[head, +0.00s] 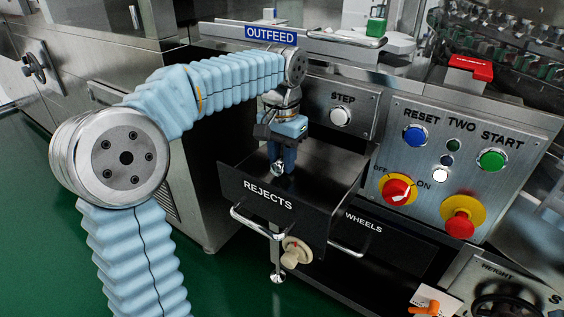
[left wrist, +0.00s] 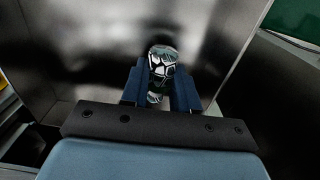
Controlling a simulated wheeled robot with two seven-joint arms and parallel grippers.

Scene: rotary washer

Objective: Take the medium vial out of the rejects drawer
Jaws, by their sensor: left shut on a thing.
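The rejects drawer (head: 262,205) is pulled out, a dark open box with the label REJECTS on its front. My left gripper (head: 282,165) reaches down into it from above. Its blue fingers are shut on a small clear, shiny vial (head: 278,169). In the left wrist view the vial (left wrist: 162,62) shows between the two finger pads (left wrist: 160,90), with the dark drawer floor (left wrist: 100,45) behind it. I cannot tell whether the vial touches the drawer floor. No other vial shows in the drawer. My right gripper is not in view.
The WHEELS drawer (head: 385,243) is below to the right. The STEP button (head: 340,116) and the control panel with the RESET button (head: 415,136), START button (head: 491,160) and red knobs stand right of the open drawer. The OUTFEED sign (head: 271,35) is above. Green floor is free in front.

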